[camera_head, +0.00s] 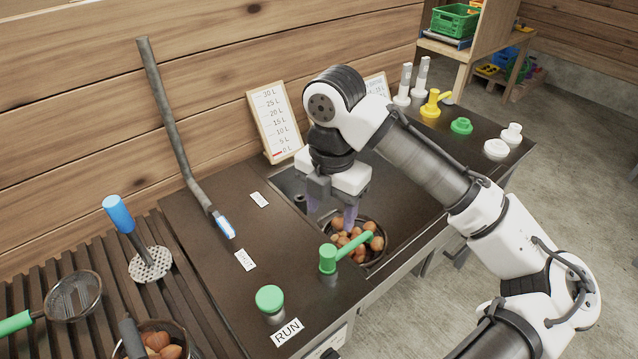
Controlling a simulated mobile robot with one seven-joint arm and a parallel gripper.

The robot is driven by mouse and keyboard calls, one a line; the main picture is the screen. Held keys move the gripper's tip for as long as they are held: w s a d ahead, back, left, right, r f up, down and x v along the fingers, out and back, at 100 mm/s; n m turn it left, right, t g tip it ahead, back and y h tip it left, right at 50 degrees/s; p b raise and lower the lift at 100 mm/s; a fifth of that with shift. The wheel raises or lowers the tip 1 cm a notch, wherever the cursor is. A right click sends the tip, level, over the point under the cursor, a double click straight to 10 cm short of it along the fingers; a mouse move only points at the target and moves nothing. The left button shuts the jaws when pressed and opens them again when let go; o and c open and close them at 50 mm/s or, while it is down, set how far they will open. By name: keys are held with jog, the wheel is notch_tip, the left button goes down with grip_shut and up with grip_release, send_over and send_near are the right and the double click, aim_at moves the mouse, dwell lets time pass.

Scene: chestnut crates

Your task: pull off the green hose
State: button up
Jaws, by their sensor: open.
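A green fitting (328,259) sits on a short grey stub at the front edge of the dark counter. Its green arm (354,245) reaches right over a round pot (378,257) of brown chestnuts. This is the only green, hose-like part I see on the counter. My gripper (332,210) points down just behind and above the fitting, near the pot's back left rim. Its jaws are open, with a gap between the fingers, and nothing shows between them. The fingers look apart from the green part, though the exact depth is hard to tell.
A green button (270,300) stands by the RUN label. A litre scale board (274,122) stands behind. White, yellow and green fittings (461,126) stand at the far right. Slats hold a strainer (73,297).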

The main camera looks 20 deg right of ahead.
aim_at(328, 249)
notch_tip(328, 249, down, 14)
jog(key=shift+w+r+p, duration=0.15)
jog(key=shift+p, duration=0.55)
grip_shut()
dwell(0.5)
jog(key=shift+r+p, duration=0.5)
jog(key=shift+r, duration=0.15)
